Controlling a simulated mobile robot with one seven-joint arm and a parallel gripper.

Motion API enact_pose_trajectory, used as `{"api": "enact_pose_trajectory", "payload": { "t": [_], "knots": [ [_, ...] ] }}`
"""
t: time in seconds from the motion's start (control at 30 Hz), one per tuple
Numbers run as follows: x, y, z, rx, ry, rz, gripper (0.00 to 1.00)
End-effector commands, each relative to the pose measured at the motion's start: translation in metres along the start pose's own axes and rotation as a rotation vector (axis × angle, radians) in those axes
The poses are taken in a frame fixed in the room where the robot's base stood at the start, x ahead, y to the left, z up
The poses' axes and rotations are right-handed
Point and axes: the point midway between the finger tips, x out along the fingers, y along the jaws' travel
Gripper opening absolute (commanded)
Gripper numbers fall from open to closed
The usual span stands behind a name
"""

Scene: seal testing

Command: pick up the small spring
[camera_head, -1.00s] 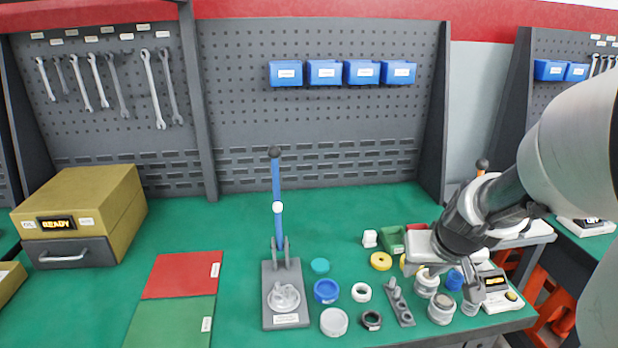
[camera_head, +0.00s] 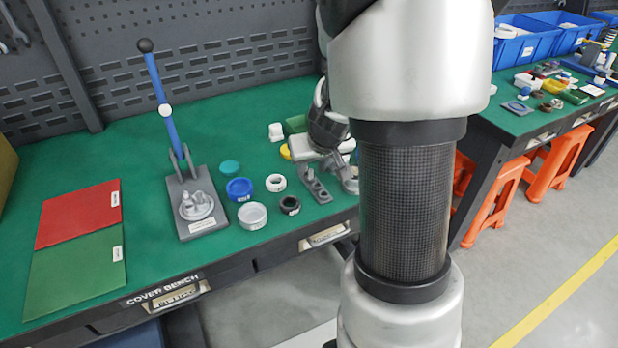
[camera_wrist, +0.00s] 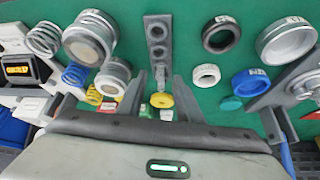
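In the wrist view three coil springs stand at the left: a large pale spring (camera_wrist: 43,39), a blue spring (camera_wrist: 75,74), and a small yellow spring (camera_wrist: 93,94) partly covered by a ribbed grey-white part. The yellow one looks smallest, but no label shows which is the small spring. My gripper (camera_wrist: 160,78) is open over the bench, its two fingers apart with nothing held between them. The springs lie left of the fingers. In the head view my arm hides the springs and most of my gripper.
A lever press (camera_head: 198,208), blue ring (camera_head: 239,189), white ring (camera_head: 275,183), black nut (camera_head: 290,205) and grey holed plate (camera_head: 316,186) share the green bench (camera_head: 150,265). A ribbed part (camera_wrist: 115,76) and yellow disc (camera_wrist: 161,100) are near the fingers. Red and green mats (camera_head: 75,270) lie left.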

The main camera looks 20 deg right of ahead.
Motion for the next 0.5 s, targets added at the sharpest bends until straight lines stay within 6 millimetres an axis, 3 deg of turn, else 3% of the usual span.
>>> {"api": "enact_pose_trajectory", "payload": {
  "t": [0.1, 0.37, 0.5],
  "knots": [
    [0.0124, 0.0007, 0.0011, 0.002, -0.001, 0.000, 0.33],
    [0.0123, 0.0005, -0.0001, 0.001, 0.000, 0.000, 0.31],
    [0.0123, 0.0005, 0.0000, 0.001, 0.000, 0.000, 0.07]
  ]
}}
